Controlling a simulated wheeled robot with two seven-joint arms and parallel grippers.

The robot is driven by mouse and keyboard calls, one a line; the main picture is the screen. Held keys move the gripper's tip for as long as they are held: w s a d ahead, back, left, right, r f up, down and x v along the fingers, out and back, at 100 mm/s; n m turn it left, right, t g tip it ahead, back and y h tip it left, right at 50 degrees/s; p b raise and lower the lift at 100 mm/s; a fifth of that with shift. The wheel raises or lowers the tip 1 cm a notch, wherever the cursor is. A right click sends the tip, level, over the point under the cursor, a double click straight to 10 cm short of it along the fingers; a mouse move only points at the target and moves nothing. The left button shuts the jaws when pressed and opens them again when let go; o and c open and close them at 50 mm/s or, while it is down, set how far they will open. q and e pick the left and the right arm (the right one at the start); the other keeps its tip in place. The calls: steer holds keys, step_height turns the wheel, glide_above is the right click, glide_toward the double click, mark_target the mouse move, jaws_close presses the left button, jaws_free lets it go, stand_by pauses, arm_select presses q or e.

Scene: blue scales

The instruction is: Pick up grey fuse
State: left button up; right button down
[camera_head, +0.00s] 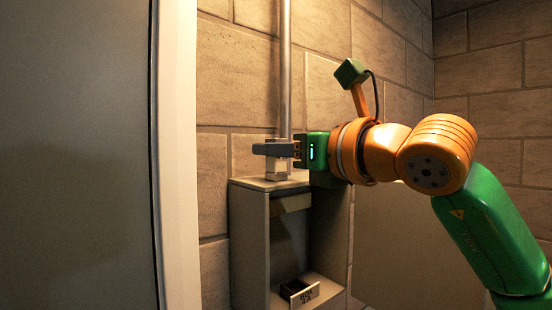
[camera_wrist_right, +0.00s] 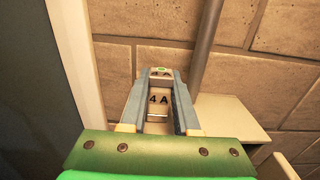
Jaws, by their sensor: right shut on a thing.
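The grey fuse (camera_head: 277,170) is a small pale block on top of the grey cabinet (camera_head: 249,236), in front of a vertical pipe. In the right wrist view the fuse (camera_wrist_right: 158,100) shows the marking "4A" between the two fingers. My right gripper (camera_head: 270,148) comes in from the right in the head view and is shut on the fuse. It also shows in the right wrist view (camera_wrist_right: 160,85). The fuse's lower end is at the cabinet top; I cannot tell if it touches. My left gripper is not in view.
A metal pipe (camera_head: 285,70) runs up the stone wall right behind the gripper. The open cabinet holds a small dark box with a labelled front (camera_head: 304,295) on its lower shelf. A pale post (camera_head: 176,150) and a dark panel (camera_head: 75,150) stand at the left.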

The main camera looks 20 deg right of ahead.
steer(key=shift+w, duration=0.1)
steer(key=shift+r, duration=0.25)
step_height(320, 180, up, 2)
steer(key=shift+r, duration=0.25)
steer(key=s+d+r+p, duration=0.1)
steer(key=s+r, duration=0.9)
steer(key=s, duration=0.4)
